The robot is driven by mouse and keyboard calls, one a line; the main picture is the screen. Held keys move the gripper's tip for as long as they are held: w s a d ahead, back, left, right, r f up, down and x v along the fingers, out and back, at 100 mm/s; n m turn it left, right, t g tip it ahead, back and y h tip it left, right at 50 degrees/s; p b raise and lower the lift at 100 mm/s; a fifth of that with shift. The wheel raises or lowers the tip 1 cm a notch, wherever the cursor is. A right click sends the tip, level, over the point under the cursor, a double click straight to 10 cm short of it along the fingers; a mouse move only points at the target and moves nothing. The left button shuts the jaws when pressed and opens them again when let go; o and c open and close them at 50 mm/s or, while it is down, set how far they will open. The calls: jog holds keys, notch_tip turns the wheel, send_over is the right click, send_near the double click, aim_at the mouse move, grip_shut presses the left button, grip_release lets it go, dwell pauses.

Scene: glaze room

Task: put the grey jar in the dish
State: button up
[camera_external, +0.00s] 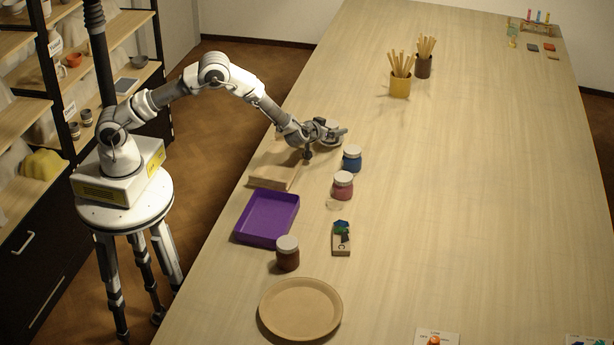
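I cannot make out a grey jar. Three jars with white lids stand in a loose line on the table: a blue jar (352,160), a pinkish-red jar (343,188) and a dark brown jar (287,256). A round, shallow tan dish (300,308) lies near the front, and it looks empty. My gripper (338,133) is above the table's left side, up and left of the blue jar and apart from the dish. Its fingers are small and dark here, so I cannot tell whether they are open or hold anything.
A purple tray (268,217) lies left of the jars, with a pale wooden block (274,172) behind it. A small item with blue and green on top (341,238) is right of the tray. Two brush pots (400,86) stand farther back. The table's right side is largely clear.

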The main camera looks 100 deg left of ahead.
jog(key=shift+r+p, duration=0.3)
jog(key=shift+r, duration=0.2)
jog(key=v, duration=1.2)
jog(key=shift+w, duration=0.1)
jog(key=w+d+r+m+t+h, duration=0.3)
jog(key=d+r+m+t+h, duration=0.4)
jog(key=d+r, duration=0.95)
jog(key=s+d+r+m+h, duration=0.1)
jog(key=s+d+r+h, duration=0.25)
jog(key=d, duration=0.35)
jog(key=s+d+r+m+g+h, duration=0.1)
jog(key=s+d+m+h, duration=0.1)
jog(key=s+d, duration=0.35)
jog(key=s+d+r+m+g+h, duration=0.1)
jog(key=s+d+m+h, duration=0.15)
jog(key=s, duration=0.55)
jog(key=s+f+g+y, duration=0.1)
jog(key=s, duration=0.7)
jog(key=s+f+m+g+y, duration=0.1)
jog(key=s+f+g, duration=0.1)
jog(key=s, duration=0.7)
jog(key=shift+s+a+f+g, duration=0.15)
jog(key=shift+f+g, duration=0.1)
jog(key=shift+g, duration=0.05)
